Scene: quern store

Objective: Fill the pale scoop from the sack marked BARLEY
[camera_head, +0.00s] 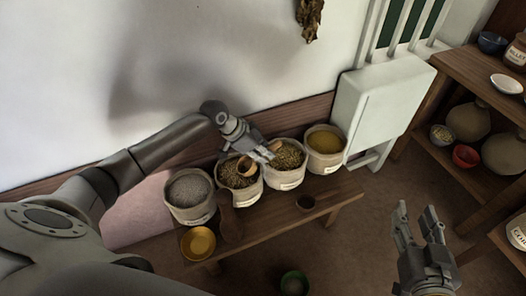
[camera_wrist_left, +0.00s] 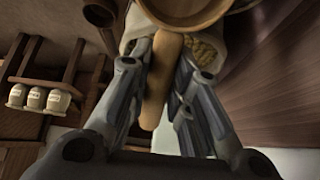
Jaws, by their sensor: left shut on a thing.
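My left gripper (camera_head: 264,153) is shut on the handle of the pale wooden scoop (camera_head: 247,167). The handle (camera_wrist_left: 163,75) runs between the fingers in the left wrist view, with the bowl (camera_wrist_left: 188,8) at the top edge. The scoop's bowl shows over the second sack from the left (camera_head: 243,195); I cannot tell whether it touches the grain. The third sack (camera_head: 286,180) is right beside it. A grey-filled sack (camera_head: 192,211) and a yellow-filled sack (camera_head: 324,161) end the row. The sack labels are too small to read. My right gripper (camera_head: 419,212) is open and empty.
The sacks stand on a wooden bench (camera_head: 335,192) along the wall. A green bowl (camera_head: 294,284) is on the floor. Shelves (camera_head: 463,77) with jars stand at right.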

